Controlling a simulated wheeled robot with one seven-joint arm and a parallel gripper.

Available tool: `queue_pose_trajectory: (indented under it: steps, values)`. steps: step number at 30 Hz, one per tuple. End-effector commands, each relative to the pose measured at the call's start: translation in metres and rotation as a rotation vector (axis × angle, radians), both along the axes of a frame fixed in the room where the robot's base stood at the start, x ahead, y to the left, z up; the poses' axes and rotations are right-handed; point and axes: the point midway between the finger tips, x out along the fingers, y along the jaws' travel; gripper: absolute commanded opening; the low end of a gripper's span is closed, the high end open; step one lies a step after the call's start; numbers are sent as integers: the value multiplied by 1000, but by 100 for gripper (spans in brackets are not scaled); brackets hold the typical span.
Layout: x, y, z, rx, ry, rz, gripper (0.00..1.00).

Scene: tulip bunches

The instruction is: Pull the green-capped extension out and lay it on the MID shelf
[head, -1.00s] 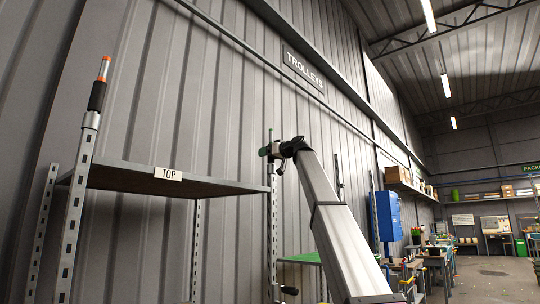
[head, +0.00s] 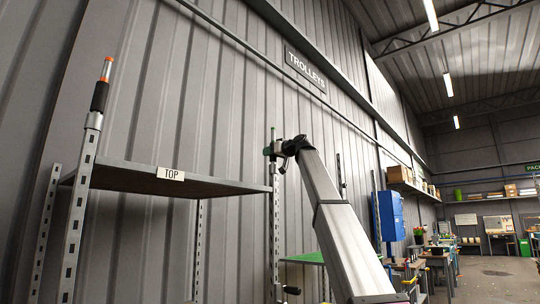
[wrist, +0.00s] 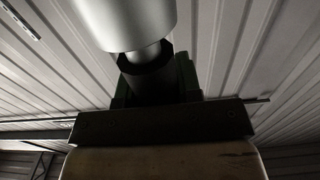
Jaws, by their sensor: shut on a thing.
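The green-capped extension (head: 272,134) stands upright at the top of a slotted metal post, small in the head view. My gripper (head: 271,150) is shut on it from the right, just below its top end. In the wrist view a dark jaw (wrist: 160,122) crosses the middle, with a pale cylinder above it; I cannot tell what that cylinder is. Whether the extension's lower end is still inside the post cannot be told. The MID shelf is not in view; only the shelf labelled TOP (head: 115,173) shows.
An orange-tipped extension (head: 102,85) with a black grip stands on the near left post (head: 78,220). A green surface (head: 303,258) lies low behind my arm. A corrugated wall (head: 230,100) stands close behind. A blue cabinet (head: 390,215) hangs further right.

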Motion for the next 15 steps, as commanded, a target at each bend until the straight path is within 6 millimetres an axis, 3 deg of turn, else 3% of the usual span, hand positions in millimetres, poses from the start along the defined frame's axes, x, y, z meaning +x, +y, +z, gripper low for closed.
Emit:
queue_pose_trajectory:
  steps: [15]
  values:
    - [0,0,5,1,-1,0,5]
